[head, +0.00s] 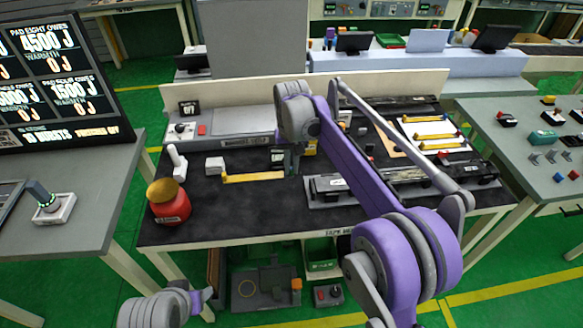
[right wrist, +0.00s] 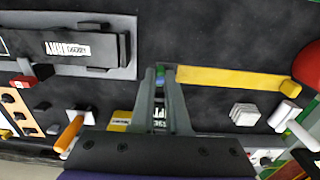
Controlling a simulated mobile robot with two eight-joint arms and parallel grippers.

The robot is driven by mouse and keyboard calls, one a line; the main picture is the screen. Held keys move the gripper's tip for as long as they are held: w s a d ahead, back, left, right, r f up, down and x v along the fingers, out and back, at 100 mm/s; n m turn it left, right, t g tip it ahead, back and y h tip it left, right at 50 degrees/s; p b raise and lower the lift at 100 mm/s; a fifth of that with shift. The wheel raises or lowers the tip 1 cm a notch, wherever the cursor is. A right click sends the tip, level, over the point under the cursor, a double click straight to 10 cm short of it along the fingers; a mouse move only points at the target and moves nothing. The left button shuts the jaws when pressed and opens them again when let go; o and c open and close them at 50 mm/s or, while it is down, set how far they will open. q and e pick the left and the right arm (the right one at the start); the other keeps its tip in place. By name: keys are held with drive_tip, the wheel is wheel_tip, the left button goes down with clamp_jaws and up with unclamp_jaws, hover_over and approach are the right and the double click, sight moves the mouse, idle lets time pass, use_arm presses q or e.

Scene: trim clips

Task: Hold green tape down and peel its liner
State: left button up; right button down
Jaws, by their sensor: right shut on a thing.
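A flat yellow strip (head: 253,177) lies on the black bench mat; it also shows in the right wrist view (right wrist: 230,80). My right gripper (right wrist: 160,80) is at one end of this strip, pointing down at the mat. Its fingers are close together on a small green and blue piece (right wrist: 160,71) at the strip's end. I cannot tell whether this piece is the green tape or its liner tab. In the head view my right gripper (head: 292,160) is at the strip's right end, partly hidden. My left gripper is not in view; only a grey arm part shows at the bottom left.
A red jar with a golden lid (head: 169,202) stands at the mat's left. A small white block (head: 214,165) sits above the strip. A dark fixture with a label (head: 345,185) lies to the right. Bare mat (head: 250,208) lies in front of the strip.

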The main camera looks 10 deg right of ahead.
sight(292, 196)
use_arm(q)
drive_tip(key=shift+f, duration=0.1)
use_arm(e)
drive_tip(key=shift+f, duration=0.15)
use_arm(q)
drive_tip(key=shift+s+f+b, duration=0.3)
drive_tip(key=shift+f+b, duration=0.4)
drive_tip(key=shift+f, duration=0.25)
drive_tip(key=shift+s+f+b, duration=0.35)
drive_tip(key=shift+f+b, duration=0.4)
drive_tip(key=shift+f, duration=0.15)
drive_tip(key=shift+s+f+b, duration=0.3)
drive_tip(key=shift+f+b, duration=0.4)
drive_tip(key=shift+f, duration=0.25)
use_arm(e)
drive_tip(key=shift+f, duration=4.75)
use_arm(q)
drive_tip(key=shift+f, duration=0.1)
use_arm(e)
drive_tip(key=shift+f, duration=0.15)
